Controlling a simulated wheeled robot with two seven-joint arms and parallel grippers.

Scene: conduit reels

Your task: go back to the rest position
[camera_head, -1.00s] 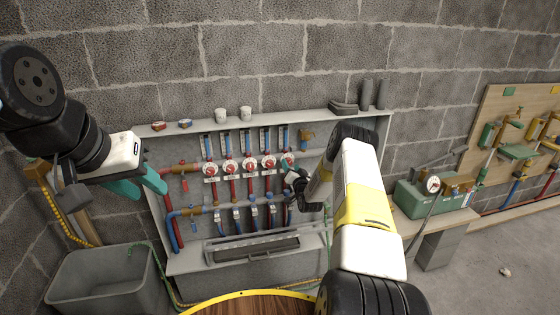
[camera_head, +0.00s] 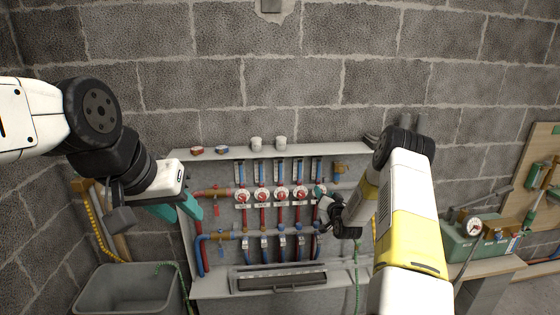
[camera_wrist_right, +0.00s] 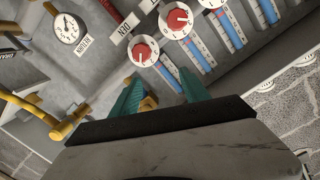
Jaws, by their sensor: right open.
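My left gripper (camera_head: 182,208) has teal fingers apart with nothing seen between them. It hangs at the left side of the manifold panel (camera_head: 350,185). My right gripper (camera_head: 325,203) is at the right end of the row of red dials (camera_head: 281,194), largely hidden by its own black body. In the right wrist view, its two teal fingers (camera_wrist_right: 163,92) are apart and empty. A white dial with a red knob (camera_wrist_right: 143,53) shows just beyond and between the fingertips; contact cannot be told.
A grey tub (camera_head: 125,288) stands at lower left. A green box with a gauge (camera_head: 470,240) sits on a bench at right. Two white cups (camera_head: 268,143) stand on the panel's top ledge. In the wrist view, a gauge (camera_wrist_right: 68,28) and yellow pipe (camera_wrist_right: 68,126) lie left of the fingers.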

